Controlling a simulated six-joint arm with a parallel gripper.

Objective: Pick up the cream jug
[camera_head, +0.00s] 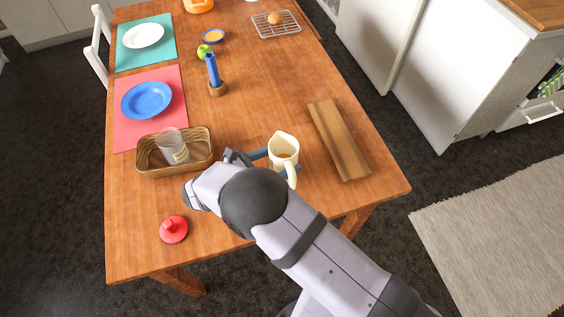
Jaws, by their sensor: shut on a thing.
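The cream jug (283,147) is near the front of the wooden table, upright, with its handle toward me. Brown contents show inside it. My gripper (262,156) is at the jug's left side, with dark fingers reaching to it, and is shut on the jug. The lower part of the jug and most of the fingers are hidden by the handle and my arm. I cannot tell whether the jug touches the table.
A wicker basket (147,158) holding a clear glass (173,147) stands left of my gripper. A wooden board (340,141) lies right of the jug. A red lidded item (174,229) sits at the front left. The table (270,85) is clear behind the jug.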

